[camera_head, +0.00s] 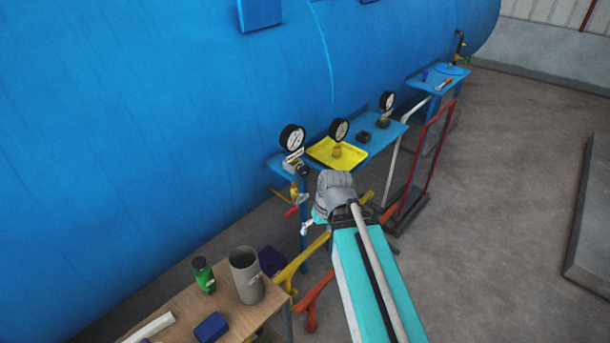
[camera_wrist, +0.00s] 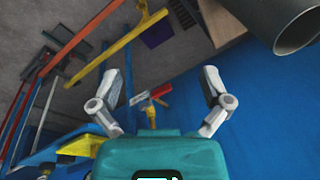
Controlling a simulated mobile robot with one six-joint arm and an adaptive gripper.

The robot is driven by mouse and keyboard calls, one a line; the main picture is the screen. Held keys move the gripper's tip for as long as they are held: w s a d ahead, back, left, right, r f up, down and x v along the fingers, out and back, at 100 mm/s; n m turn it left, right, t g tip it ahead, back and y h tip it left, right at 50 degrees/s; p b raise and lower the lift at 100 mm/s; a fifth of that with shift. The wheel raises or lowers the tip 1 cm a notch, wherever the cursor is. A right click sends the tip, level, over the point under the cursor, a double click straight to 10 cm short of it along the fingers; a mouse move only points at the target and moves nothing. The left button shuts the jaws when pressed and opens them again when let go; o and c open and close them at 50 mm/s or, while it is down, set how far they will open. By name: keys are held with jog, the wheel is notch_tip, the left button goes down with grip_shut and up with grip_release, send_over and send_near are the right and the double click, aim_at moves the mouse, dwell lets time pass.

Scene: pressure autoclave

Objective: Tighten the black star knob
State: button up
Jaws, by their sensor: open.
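I cannot make out the black star knob for certain in either view. A small dark knob-like part (camera_head: 302,170) sits below the left gauge (camera_head: 292,138) at the near end of the blue shelf, too small to tell its shape. My gripper (camera_wrist: 161,78) is open and empty, its two grey fingers spread wide in the wrist view. Beyond them, between the fingers, is a brass fitting with a red lever (camera_wrist: 151,97). That red lever (camera_head: 296,207) hangs under the shelf's near end in the head view. There, my arm hides most of the gripper.
The blue shelf (camera_head: 387,139) carries a yellow tray (camera_head: 322,150) and further gauges along the blue tank (camera_head: 180,110). A wooden table (camera_head: 182,304) at lower left holds a grey cylinder (camera_head: 246,275) and a green container (camera_head: 203,274). Open floor lies to the right.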

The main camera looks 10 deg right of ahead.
jog(key=w+a+f+n+t+y+b, duration=0.1)
jog(key=w+f+n+t+y+b, duration=0.15)
jog(key=w+b, duration=0.2)
jog(key=t+y+b, duration=0.6)
jog(key=t+b, duration=0.5)
jog(key=b, duration=0.2)
send_near(305, 171)
jog(key=v, duration=0.3)
jog(key=shift+s+d+n, duration=0.15)
jog(key=shift+d+n, duration=0.05)
jog(key=shift+n, duration=0.25)
jog(key=shift+a, duration=0.1)
jog(key=x, duration=1.3)
jog(key=shift+w+a, duration=0.15)
jog(key=shift+w, duration=0.2)
jog(key=c, duration=1.2)
